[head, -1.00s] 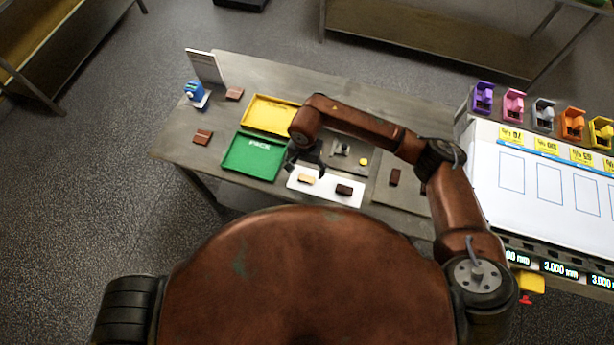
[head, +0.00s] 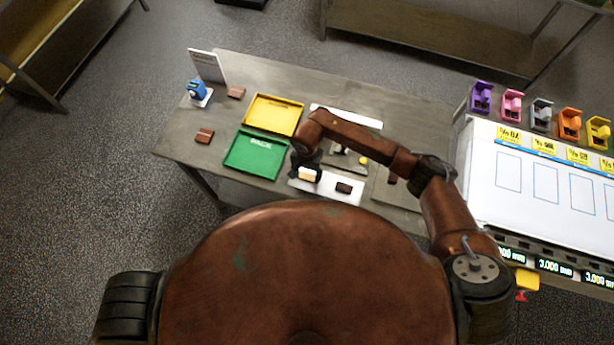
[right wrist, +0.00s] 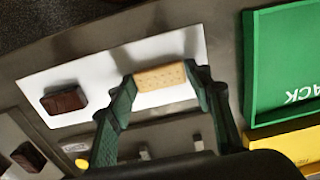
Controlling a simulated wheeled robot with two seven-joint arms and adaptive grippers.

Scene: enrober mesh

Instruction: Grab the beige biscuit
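The beige biscuit (head: 308,174) is at the left part of a white board (head: 323,188) at the table's front edge. In the right wrist view the biscuit (right wrist: 160,75) is pale, dotted with small holes, and sits between the two fingertips of my right gripper (right wrist: 161,78). The fingertips meet its two ends, so the gripper looks shut on it. In the head view the right gripper (head: 305,163) is partly hidden by its own arm. The biscuit seems slightly above the board. My left gripper is not in view.
A dark biscuit (head: 344,187) lies on the board to the right. A green tray (head: 245,171) and a yellow tray (head: 262,131) are to the left. A blue device (head: 196,90) and brown blocks stand farther left. A white-topped machine (head: 480,165) is at right.

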